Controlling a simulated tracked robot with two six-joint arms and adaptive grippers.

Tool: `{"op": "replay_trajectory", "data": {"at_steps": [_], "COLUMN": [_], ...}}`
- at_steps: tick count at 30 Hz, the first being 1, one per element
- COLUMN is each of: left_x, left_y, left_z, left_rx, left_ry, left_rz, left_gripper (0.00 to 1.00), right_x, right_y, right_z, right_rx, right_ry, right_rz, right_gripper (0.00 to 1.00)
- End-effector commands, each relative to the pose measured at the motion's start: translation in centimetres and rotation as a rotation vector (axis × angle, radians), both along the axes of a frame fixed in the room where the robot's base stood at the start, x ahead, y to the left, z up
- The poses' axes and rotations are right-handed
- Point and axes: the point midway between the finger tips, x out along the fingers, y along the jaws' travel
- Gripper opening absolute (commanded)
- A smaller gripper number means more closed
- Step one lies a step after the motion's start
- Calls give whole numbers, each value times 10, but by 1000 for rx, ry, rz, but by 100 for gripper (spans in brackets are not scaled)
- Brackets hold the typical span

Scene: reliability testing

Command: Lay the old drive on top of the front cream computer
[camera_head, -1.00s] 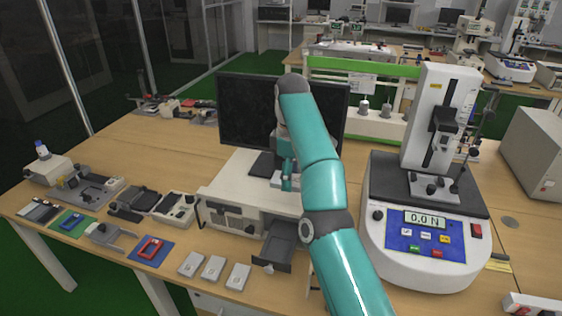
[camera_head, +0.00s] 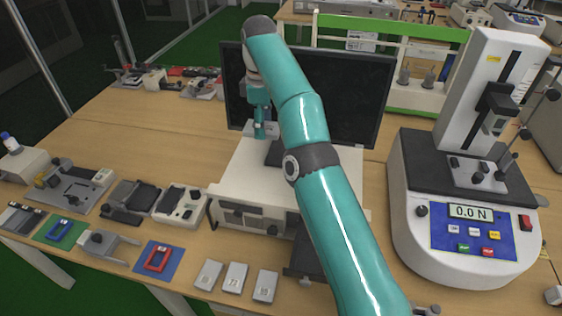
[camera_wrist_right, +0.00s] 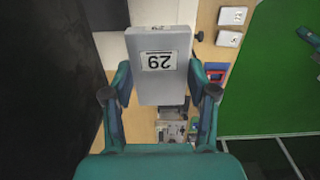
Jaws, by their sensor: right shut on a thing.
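My right gripper (camera_head: 260,130) is shut on a grey drive, a flat box with a white number label. The drive (camera_wrist_right: 160,82) shows between both fingers in the right wrist view; in the head view it is small and partly hidden. The cream computer (camera_head: 240,180) lies flat at mid-table with a black monitor (camera_head: 345,95) on it. My right gripper is over the computer's rear left part, near the monitor. I cannot tell whether the drive touches the top. My right arm hides part of the computer and monitor. My left gripper is not in view.
A dark tray (camera_head: 303,262) sticks out of the computer's front. Three small grey boxes (camera_head: 234,277) lie at the table's front edge. Fixtures and a red part on a blue mat (camera_head: 176,266) are at left. A force tester (camera_head: 470,215) stands at right.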

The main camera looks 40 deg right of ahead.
Motion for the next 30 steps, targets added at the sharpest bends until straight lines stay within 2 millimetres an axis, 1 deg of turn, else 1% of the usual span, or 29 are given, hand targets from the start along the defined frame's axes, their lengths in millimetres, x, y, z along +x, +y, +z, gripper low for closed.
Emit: {"op": "replay_trajectory", "data": {"at_steps": [1,6,9,11,12,15,18,23,30], "left_x": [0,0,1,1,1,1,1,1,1], "left_y": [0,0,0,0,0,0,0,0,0], "left_z": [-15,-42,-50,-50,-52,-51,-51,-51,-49], "left_rx": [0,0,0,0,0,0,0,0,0], "left_ry": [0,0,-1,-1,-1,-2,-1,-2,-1], "left_rz": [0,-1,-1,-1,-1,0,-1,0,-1], "left_gripper": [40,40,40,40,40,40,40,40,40], "right_x": [-3,-9,-10,-10,-11,-11,-11,-11,-12], "right_y": [-8,-15,-17,-17,-18,-19,-19,-19,-19], "right_z": [-15,-62,-88,-101,-111,-129,-142,-153,-185], "right_rx": [-1,-1,-1,-1,-1,-1,-1,-1,-1], "right_ry": [4,9,10,10,10,10,10,11,13], "right_rz": [-14,-31,-34,-34,-35,-37,-37,-36,-35], "right_gripper": [20,20,20,20,20,20,20,20,20]}}
